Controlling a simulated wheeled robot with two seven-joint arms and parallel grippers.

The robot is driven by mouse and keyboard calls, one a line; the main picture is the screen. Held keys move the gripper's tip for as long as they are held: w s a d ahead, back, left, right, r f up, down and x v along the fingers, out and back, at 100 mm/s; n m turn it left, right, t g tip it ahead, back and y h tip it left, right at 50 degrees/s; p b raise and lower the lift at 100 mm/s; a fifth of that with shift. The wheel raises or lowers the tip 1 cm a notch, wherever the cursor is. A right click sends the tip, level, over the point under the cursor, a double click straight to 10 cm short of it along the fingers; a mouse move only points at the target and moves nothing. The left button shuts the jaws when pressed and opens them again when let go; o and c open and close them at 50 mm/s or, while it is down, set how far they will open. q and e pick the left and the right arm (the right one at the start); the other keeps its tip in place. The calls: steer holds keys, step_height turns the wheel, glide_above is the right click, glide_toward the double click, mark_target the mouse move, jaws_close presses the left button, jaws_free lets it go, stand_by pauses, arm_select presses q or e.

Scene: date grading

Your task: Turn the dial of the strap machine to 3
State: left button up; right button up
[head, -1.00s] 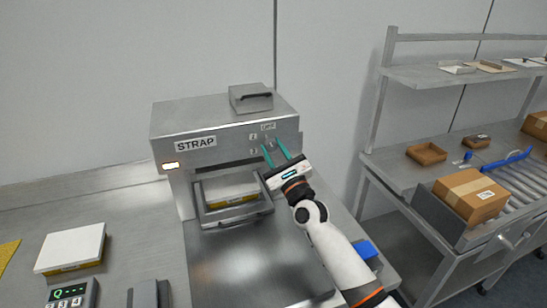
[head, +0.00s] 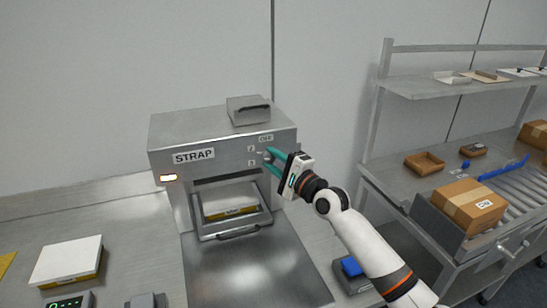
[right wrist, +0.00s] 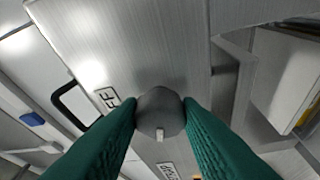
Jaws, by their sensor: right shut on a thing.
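The strap machine (head: 222,138) is a grey metal box with a STRAP label and an OFF label on its front. Its dial (right wrist: 160,112) is a dark round knob with a pale mark on its rim. In the right wrist view the mark faces a label at the bottom edge that I cannot read, away from the OFF label. My right gripper (head: 268,158) is at the machine's front, its green fingers shut on the dial from both sides. In the head view the fingers hide most of the dial. My left gripper is out of view.
A boxed pack (head: 230,202) lies in the machine's opening, behind a handled frame. A handled block (head: 248,110) stands on top. A white-topped pack (head: 66,260) lies on the bench at left. A shelved bench with a carton (head: 468,205) stands at right.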

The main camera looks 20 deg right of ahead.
steer(key=n+p, duration=0.1)
steer(key=n+g+p, duration=0.1)
steer(key=n+p, duration=0.1)
steer(key=n+g+p, duration=0.1)
steer(key=n+p, duration=0.1)
steer(key=shift+r+h, duration=0.4)
steer(key=n+p, duration=0.2)
steer(key=shift+g+h+p, duration=0.4)
steer(key=shift+f+n+p, duration=0.15)
steer(key=shift+n+p, duration=0.3)
steer(key=shift+n, duration=0.05)
steer(key=shift+h, duration=0.3)
steer(key=o, duration=1)
steer(key=shift+s, duration=0.1)
steer(key=b+v, duration=0.2)
steer(key=v, duration=0.9)
steer(key=shift+s+d+b, duration=0.2)
steer(key=shift+s+b, duration=0.15)
